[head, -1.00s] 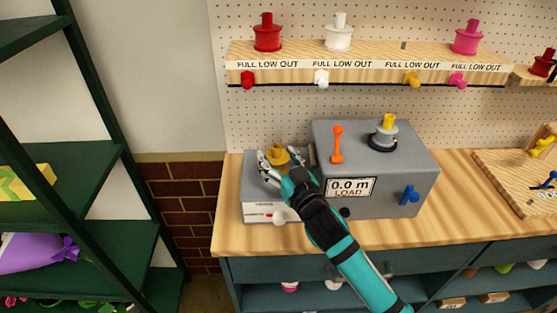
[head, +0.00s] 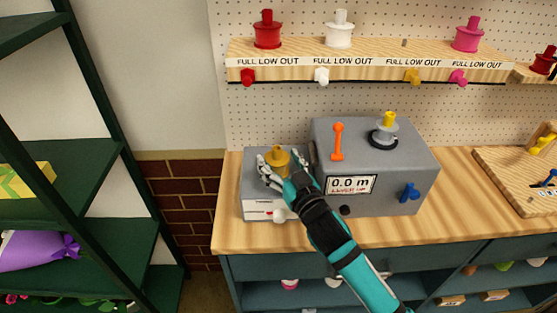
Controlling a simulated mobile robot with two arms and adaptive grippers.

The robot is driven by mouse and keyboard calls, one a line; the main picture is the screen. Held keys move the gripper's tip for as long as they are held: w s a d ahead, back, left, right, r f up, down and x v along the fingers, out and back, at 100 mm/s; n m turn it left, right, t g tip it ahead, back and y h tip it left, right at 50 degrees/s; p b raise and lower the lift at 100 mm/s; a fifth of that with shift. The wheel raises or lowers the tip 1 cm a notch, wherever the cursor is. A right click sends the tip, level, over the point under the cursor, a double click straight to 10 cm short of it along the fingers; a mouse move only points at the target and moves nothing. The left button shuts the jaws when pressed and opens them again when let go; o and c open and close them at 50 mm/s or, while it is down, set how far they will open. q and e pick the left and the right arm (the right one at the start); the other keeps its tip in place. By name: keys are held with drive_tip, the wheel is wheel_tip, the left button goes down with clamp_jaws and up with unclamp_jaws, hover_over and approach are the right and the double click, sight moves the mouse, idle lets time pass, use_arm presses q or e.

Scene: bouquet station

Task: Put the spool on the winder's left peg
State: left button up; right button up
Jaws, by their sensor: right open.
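The gold spool (head: 277,160) stands upright on the low left part of the grey winder (head: 375,165), where the left peg is. The peg itself is hidden by the spool. My right gripper (head: 283,172) is open, with its fingers on either side of the spool and a small gap visible. The winder's right side carries a grey hub with a yellow top (head: 387,120). My left gripper is not in view.
The winder has an orange lever (head: 338,142), a blue crank (head: 409,192) and a display (head: 351,185) reading 0.0 m. A shelf (head: 370,55) with red, white and pink spools hangs above.

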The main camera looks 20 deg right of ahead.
drive_tip(key=s, duration=0.2)
drive_tip(key=s+b, duration=0.1)
drive_tip(key=s, duration=0.3)
drive_tip(key=shift+s+d, duration=0.3)
drive_tip(key=shift+d, duration=0.05)
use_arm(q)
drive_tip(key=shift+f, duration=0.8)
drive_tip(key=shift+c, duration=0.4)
